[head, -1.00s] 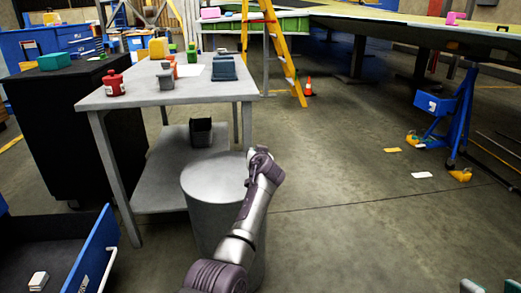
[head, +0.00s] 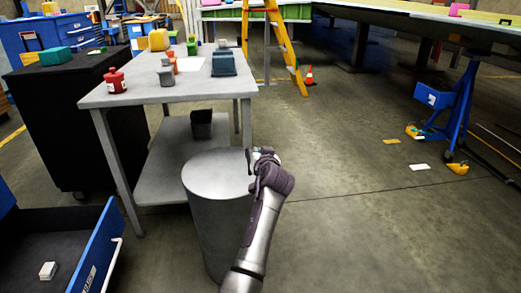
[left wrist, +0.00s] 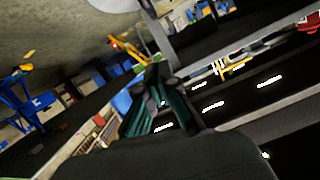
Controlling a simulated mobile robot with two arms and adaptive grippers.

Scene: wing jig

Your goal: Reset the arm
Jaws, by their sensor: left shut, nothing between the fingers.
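My left arm rises from the bottom middle of the head view. Its wrist stands in front of the right edge of a grey cylinder. My left gripper (head: 251,160) is at the top of the arm, near the cylinder's rim, seen small and mostly end-on. In the left wrist view the dark and teal fingers (left wrist: 155,85) are together with nothing between them. That view is strongly tilted. My right gripper is not in view.
A grey table (head: 135,92) holds a red bottle (head: 115,82) and a blue bin (head: 223,64). The grey cylinder (head: 212,215) stands close by. An open drawer (head: 60,245) is at lower left. A blue stand (head: 462,112) is at right.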

